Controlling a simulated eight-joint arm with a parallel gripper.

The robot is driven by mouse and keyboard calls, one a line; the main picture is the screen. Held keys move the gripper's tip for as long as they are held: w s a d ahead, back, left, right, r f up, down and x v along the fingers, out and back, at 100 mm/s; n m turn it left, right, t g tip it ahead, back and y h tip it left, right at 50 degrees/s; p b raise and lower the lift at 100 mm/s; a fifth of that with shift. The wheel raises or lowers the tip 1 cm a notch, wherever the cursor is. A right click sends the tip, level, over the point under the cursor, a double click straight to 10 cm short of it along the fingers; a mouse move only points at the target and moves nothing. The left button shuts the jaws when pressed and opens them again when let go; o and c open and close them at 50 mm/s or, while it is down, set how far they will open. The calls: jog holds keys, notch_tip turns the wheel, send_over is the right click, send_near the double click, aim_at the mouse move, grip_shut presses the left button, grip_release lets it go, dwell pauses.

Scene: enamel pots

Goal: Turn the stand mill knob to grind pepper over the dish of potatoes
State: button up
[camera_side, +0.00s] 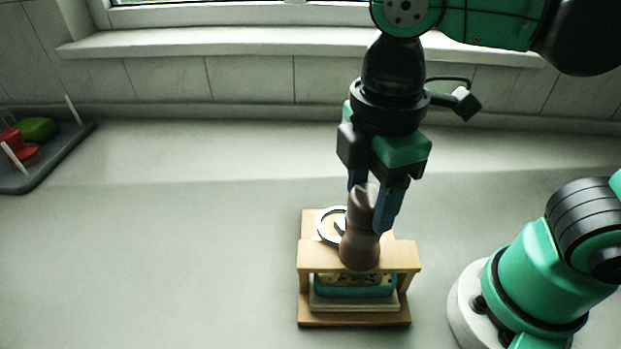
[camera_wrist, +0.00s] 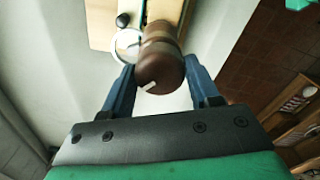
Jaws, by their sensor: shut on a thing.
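The brown pepper mill (camera_side: 360,240) stands upright on the top board of a small wooden stand (camera_side: 311,258). The teal dish of potatoes (camera_side: 340,286) sits under that board, mostly hidden by it. My gripper (camera_side: 369,206) points down from above, with its blue fingers on either side of the mill's knob, shut on it. In the wrist view the knob (camera_wrist: 160,68) has a short white mark on its top and lies between the two fingers (camera_wrist: 162,84). A white ring-shaped dial (camera_side: 328,226) with a dark mark lies behind the mill, partly hidden by it.
A dark tray (camera_side: 50,170) with red and green items stands at the far left. The window sill (camera_side: 220,43) and tiled wall run along the back. The counter left of the stand is clear. Wooden shelving (camera_wrist: 300,122) shows at the right of the wrist view.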

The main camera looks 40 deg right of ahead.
jog(key=m, duration=1)
jog(key=shift+m, duration=0.3)
jog(key=m, duration=0.4)
jog(key=shift+m, duration=0.3)
jog(key=o, duration=1.3)
jog(key=shift+o, duration=0.2)
